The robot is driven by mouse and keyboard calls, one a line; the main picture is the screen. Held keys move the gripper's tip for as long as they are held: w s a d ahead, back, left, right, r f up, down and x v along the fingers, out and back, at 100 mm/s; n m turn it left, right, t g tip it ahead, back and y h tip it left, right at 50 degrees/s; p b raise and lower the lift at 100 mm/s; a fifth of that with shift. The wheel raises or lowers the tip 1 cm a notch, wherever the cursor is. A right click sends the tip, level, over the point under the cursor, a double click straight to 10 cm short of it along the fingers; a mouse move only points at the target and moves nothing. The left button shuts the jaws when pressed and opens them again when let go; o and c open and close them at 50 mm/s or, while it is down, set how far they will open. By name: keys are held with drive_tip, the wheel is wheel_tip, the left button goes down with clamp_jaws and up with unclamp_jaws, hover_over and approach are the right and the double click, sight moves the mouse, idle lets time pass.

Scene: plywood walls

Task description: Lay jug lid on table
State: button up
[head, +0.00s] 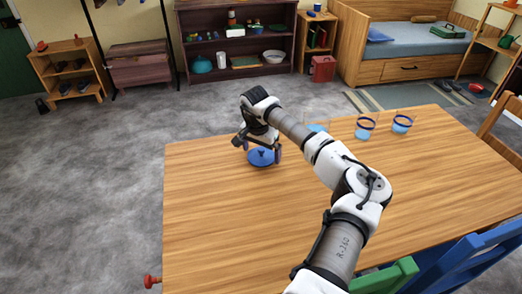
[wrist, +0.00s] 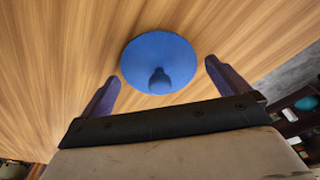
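The blue round jug lid (head: 261,158), with a knob on top, lies on the wooden table (head: 220,220) near its far left corner. In the wrist view the lid (wrist: 150,55) appears whole against the wood, its knob facing me. My gripper (head: 260,147) is over the lid with its two dark fingers spread wide. In the wrist view the fingers stand apart on either side of the lid's near part, with gaps between them and it. Nothing is held. Three clear jugs or cups with blue (head: 365,128) stand at the far side, one partly hidden by my arm.
The table's left and middle surface is clear. A green chair (head: 397,274) and a blue chair (head: 460,262) stand at the near edge, a wooden chair at the right. A dark shelf (head: 232,45) and a bed (head: 420,50) stand across the room.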

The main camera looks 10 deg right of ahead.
sight(258, 159)
drive_tip(key=shift+r, duration=0.1)
wheel_tip(258, 159, up, 12)
drive_tip(key=s+a+b, duration=0.1)
drive_tip(key=shift+s+a+b, duration=0.15)
drive_tip(key=shift+b, duration=0.2)
